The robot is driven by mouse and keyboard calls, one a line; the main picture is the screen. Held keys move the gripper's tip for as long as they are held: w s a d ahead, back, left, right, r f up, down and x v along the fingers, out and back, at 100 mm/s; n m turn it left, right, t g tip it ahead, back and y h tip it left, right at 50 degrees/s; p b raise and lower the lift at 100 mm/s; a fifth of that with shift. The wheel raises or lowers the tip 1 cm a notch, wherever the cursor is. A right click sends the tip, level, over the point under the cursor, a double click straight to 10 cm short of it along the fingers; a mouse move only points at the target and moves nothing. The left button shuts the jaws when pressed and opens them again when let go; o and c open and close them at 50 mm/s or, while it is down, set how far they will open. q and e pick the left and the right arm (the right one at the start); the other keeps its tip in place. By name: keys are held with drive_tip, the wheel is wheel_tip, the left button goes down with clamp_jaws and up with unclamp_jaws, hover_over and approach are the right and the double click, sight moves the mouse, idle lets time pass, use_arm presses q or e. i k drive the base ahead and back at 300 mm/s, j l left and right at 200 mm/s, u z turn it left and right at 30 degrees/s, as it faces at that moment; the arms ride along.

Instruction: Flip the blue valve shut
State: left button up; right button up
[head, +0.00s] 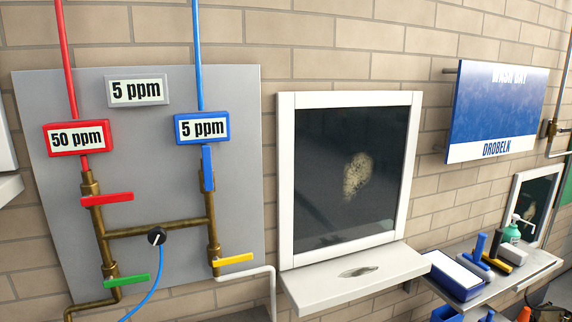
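The blue valve handle (207,169) stands upright, in line with the brass pipe (211,212) below the blue-framed display (202,128), which reads 5 ppm. The red valve handle (107,199) on the left pipe lies across its pipe. The green handle (127,281) and the yellow handle (233,260) lower down also stick out sideways to the right. Neither of my grippers shows in this view, so their state is hidden.
The valves sit on a grey wall panel (240,100). A red-framed display (78,137) reads 50 ppm, a grey one (138,90) 5 ppm. A black knob (156,236) joins a blue hose. Right are a dark window (345,180) with a protruding sill (355,278) and a cluttered shelf (535,265).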

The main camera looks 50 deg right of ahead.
sight(209, 185)
drive_tip(key=z, duration=1.1)
